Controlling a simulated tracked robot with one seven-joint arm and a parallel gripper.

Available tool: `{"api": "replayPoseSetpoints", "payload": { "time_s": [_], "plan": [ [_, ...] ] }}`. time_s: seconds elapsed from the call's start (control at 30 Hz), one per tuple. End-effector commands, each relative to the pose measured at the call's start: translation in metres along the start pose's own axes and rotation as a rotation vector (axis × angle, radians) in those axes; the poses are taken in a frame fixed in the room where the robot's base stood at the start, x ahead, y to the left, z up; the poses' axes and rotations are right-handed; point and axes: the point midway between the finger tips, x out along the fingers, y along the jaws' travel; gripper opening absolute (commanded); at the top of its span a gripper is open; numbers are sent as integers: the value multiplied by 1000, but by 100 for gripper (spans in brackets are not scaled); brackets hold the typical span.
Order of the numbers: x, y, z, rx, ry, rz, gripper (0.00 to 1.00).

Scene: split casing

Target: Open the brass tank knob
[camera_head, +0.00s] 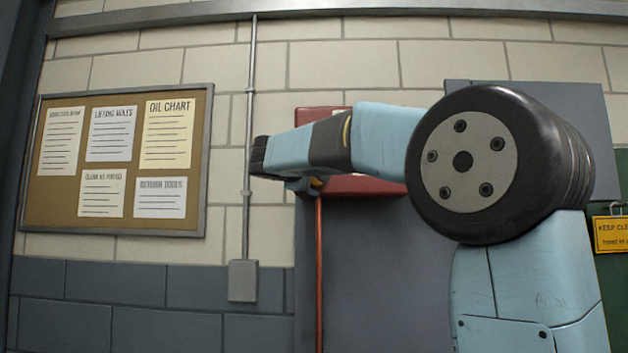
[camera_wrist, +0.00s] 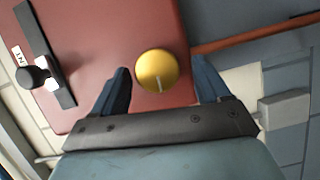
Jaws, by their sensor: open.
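My gripper (camera_wrist: 160,85) is open, with one dark finger on either side of the knob in the picture. I cannot tell how far the fingertips are from the knob or the panel. In the head view my blue arm covers most of the red tank (camera_head: 318,113), and the knob itself is largely hidden behind my wrist.
A black lever knob (camera_wrist: 33,77) in a dark slot marked "IN" is on the panel's left. A reddish pipe (camera_wrist: 255,35) leaves the tank, running down the wall in the head view. A grey wall box (camera_head: 242,281) and a notice board (camera_head: 207,160) are to the left.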

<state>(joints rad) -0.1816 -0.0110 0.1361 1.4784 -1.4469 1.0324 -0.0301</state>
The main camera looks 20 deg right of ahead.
Motion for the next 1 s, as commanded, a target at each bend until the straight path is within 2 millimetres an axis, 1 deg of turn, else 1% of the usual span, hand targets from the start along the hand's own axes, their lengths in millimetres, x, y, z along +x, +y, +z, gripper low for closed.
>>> {"api": "replayPoseSetpoints", "payload": {
  "time_s": [0.17, 0.27, 0.5, 0.7, 0.83, 1.0],
  "plan": [
    [-15, 0, 0, 0, 2, 0, 76],
    [-31, 0, 0, 0, 3, 0, 76],
    [-79, 0, 0, 0, 4, 0, 76],
    [-114, -1, 0, -1, 3, 0, 76],
    [-128, -1, 0, -1, 3, -1, 76],
    [-137, -2, 0, -1, 0, -1, 76]
  ]
}}
